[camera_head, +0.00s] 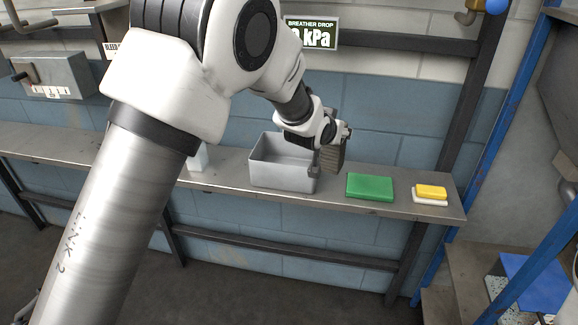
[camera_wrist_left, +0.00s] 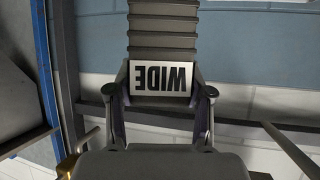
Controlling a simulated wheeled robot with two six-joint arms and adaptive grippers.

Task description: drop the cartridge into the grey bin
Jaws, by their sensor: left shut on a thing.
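The cartridge (camera_head: 335,157) is a brown-grey ribbed block. In the left wrist view it (camera_wrist_left: 163,40) shows ribs and a white label reading "WIDE", upside down. My left gripper (camera_head: 328,150) is shut on it, with one finger on each side of the label in the wrist view (camera_wrist_left: 160,92). The grey bin (camera_head: 280,181) is an open box on the metal shelf. The cartridge appears at the bin's right end in the head view, overlapping or just beyond its right rim; its exact height and depth are unclear. The gripper hides part of the bin's right side.
A green block (camera_head: 370,187) and a yellow-and-white pad (camera_head: 430,193) lie on the shelf (camera_head: 402,205) right of the bin. A white item (camera_head: 198,158) stands left of it, partly behind my arm. A "BREATHER DROP" kPa display (camera_head: 311,34) hangs on the wall above.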

